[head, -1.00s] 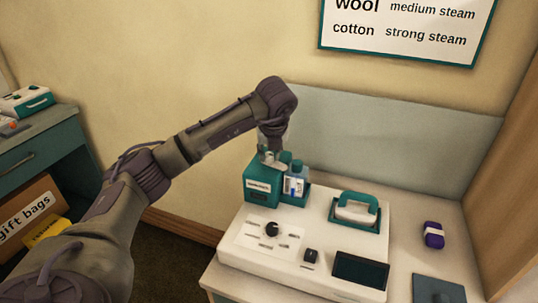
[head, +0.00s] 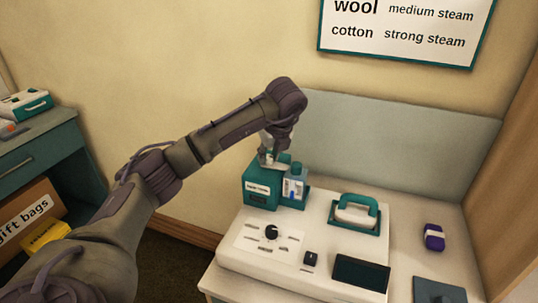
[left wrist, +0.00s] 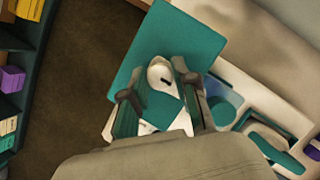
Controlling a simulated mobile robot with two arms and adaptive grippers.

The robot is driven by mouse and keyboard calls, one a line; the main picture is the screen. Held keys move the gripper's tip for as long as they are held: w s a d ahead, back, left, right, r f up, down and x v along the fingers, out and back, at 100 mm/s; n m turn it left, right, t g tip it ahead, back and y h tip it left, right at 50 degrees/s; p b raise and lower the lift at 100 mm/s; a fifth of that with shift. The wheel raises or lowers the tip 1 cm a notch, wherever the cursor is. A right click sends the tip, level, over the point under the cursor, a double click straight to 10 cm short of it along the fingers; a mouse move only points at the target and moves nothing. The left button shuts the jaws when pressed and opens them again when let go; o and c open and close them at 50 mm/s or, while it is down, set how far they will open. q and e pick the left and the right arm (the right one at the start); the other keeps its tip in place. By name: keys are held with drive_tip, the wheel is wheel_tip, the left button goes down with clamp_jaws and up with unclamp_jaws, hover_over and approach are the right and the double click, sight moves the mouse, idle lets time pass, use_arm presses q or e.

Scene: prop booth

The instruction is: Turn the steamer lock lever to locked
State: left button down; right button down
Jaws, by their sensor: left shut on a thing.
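The steamer's teal box (head: 257,184), with a white label on its front, stands at the back left of the white steamer unit (head: 310,240). My left gripper (head: 268,158) reaches down onto the top of this box. In the left wrist view the teal box top (left wrist: 160,40) lies below my left gripper (left wrist: 158,92). A pale rounded piece with a dark mark, which looks like the lock lever (left wrist: 160,73), shows between the fingers. The gripper is shut on it. The fingers partly hide it, so its exact setting cannot be told. My right gripper is not in view.
A clear bottle (head: 295,184) stands close right of the teal box. A teal-handled iron (head: 355,212) rests on its pad. A black dial (head: 271,231) and a dark screen (head: 360,272) are on the unit. A purple roll (head: 433,237) lies right.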

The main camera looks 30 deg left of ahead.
use_arm(q)
drive_tip(key=c, duration=0.9)
unclamp_jaws()
drive_tip(key=v, duration=1.2)
drive_tip(key=shift+s+f, duration=0.1)
